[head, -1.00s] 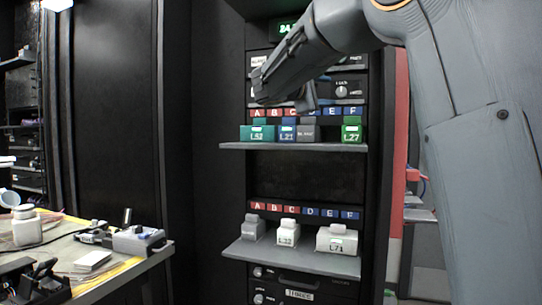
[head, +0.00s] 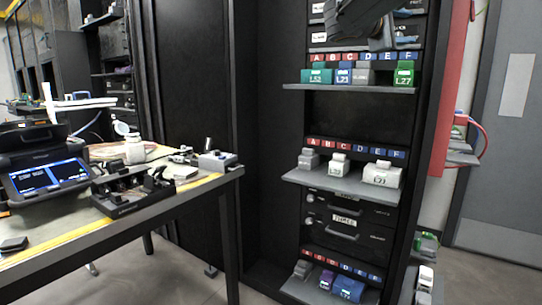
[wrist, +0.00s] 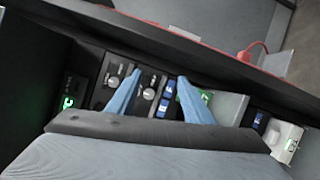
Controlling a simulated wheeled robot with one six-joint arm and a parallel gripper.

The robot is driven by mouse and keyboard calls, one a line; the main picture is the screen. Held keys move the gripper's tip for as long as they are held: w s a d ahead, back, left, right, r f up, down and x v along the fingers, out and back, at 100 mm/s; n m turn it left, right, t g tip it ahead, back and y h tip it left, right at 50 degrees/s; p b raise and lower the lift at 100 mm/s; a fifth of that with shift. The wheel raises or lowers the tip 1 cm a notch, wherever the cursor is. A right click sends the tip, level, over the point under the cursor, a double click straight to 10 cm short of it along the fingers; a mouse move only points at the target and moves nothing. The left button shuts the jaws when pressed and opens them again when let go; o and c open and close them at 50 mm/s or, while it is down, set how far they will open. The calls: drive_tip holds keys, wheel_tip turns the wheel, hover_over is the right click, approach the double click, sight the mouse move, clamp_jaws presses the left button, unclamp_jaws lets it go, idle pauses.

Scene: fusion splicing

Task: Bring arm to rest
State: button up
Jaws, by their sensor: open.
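My gripper (wrist: 160,78) is open, with its two blue fingers apart and nothing seen between them. In the head view my dark gripper and wrist (head: 362,22) are at the top edge, partly cut off, in front of the rack's upper panels and above the upper shelf. In the wrist view the rack's knobs (wrist: 148,94) and blue letter labels (wrist: 167,103) lie beyond the fingers. A green block (wrist: 190,92) is partly hidden behind the right finger.
The rack's upper shelf (head: 300,86) holds several labelled blocks, including green L27 (head: 403,73). The middle shelf (head: 340,184) holds light blocks. A workbench (head: 75,238) with a screened device (head: 48,172) stands left. A red post (head: 455,75) edges the rack's right.

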drive_tip(key=s+a+f+g+y, duration=0.2)
drive_tip(key=s+a+f+y, duration=0.15)
drive_tip(key=f, duration=0.55)
drive_tip(key=s+a+f+m+g+y, duration=0.1)
drive_tip(key=s+a+f+y, duration=0.15)
drive_tip(key=s+f, duration=0.45)
drive_tip(key=s+a+f+g+y, duration=0.2)
drive_tip(key=a+f, duration=0.1)
drive_tip(key=f, duration=0.9)
drive_tip(key=s+a+f+m+g+y, duration=0.25)
drive_tip(key=s+a+f, duration=0.4)
drive_tip(key=s, duration=0.35)
drive_tip(key=s+a+f+m+g+y, duration=0.1)
drive_tip(key=s+a+f+y, duration=0.3)
drive_tip(key=s+f, duration=0.45)
drive_tip(key=s+a+f+m+g+y, duration=0.1)
drive_tip(key=s+a+f+g+y, duration=0.1)
drive_tip(key=s+a+f, duration=0.7)
drive_tip(key=s+d+r+m+p, duration=0.1)
drive_tip(key=d+r+m+p, duration=0.2)
drive_tip(key=d+r+p, duration=0.9)
drive_tip(key=shift+s+r+m+h+p, duration=0.4)
drive_tip(key=shift+r+p, duration=0.75)
drive_tip(key=shift+p, duration=3.1)
drive_tip(key=shift+d, duration=0.1)
